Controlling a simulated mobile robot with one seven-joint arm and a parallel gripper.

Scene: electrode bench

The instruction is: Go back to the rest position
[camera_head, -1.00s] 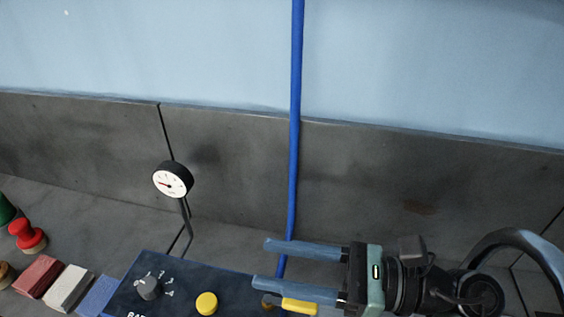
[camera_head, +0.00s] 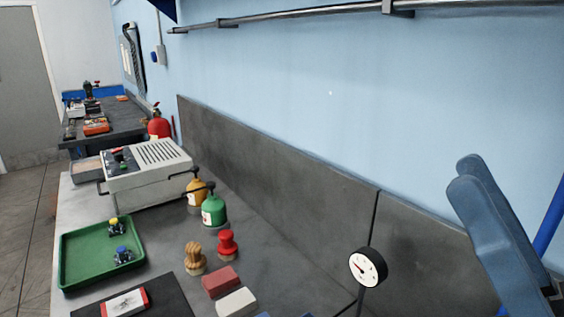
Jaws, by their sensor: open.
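My gripper (camera_head: 470,185) is at the right edge of the head view, raised in front of the grey backsplash and blue wall. Its two long blue fingers point up and to the left. They look nearly in line from this angle, and nothing shows between them. The gripper's body is mostly cut off by the frame's right and bottom edges. A round white-faced gauge (camera_head: 368,267) stands on the bench to the left of and below the fingers, apart from them.
A blue cable (camera_head: 550,215) hangs behind my gripper. Along the bench are a red stamp (camera_head: 228,243), a wooden stamp (camera_head: 194,259), red and white blocks, green and yellow bottles, a green tray (camera_head: 75,277) and a white machine (camera_head: 145,175). A wall rail (camera_head: 300,18) runs above.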

